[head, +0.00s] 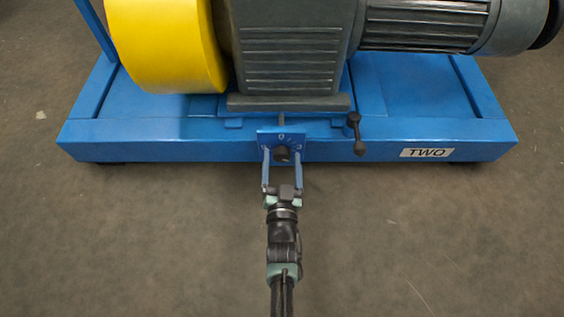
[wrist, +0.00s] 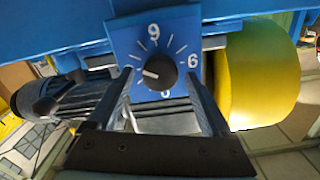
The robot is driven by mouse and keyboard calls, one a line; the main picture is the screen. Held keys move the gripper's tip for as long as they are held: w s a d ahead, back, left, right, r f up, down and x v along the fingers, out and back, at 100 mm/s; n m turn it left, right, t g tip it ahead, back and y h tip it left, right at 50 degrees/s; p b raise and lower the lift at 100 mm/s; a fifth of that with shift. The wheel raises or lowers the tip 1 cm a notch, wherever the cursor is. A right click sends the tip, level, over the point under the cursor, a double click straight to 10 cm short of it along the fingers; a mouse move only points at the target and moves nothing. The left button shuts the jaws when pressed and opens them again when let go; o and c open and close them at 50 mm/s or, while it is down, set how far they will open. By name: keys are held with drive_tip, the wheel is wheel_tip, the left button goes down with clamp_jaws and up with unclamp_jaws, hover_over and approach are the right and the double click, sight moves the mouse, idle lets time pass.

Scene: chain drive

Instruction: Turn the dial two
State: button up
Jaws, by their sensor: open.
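The dial (wrist: 160,72) is a round black knob with a white pointer mark, on a blue numbered plate (wrist: 126,33). In the head view the dial (head: 282,153) sits at the base frame's front, with 0 at the top. My gripper (head: 281,160) is open, its fingers on either side of the dial. In the wrist view my gripper (wrist: 160,84) has the knob between its fingertips; I cannot tell whether they touch it. A label reading TWO (head: 427,153) is right of the dial.
The dial is on a blue machine base (head: 190,151). A black-knobbed lever (head: 356,134) stands just right of the plate. Above are a yellow guard (head: 165,45), a grey housing (head: 292,60) and a motor (head: 425,25). The floor (head: 420,230) in front is clear.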

drive_tip(key=shift+w, duration=0.3)
clamp_jaws()
idle(0.3)
drive_tip(key=shift+n, duration=0.4)
drive_tip(key=shift+a+n, duration=0.15)
drive_tip(key=shift+n, duration=2.25)
unclamp_jaws()
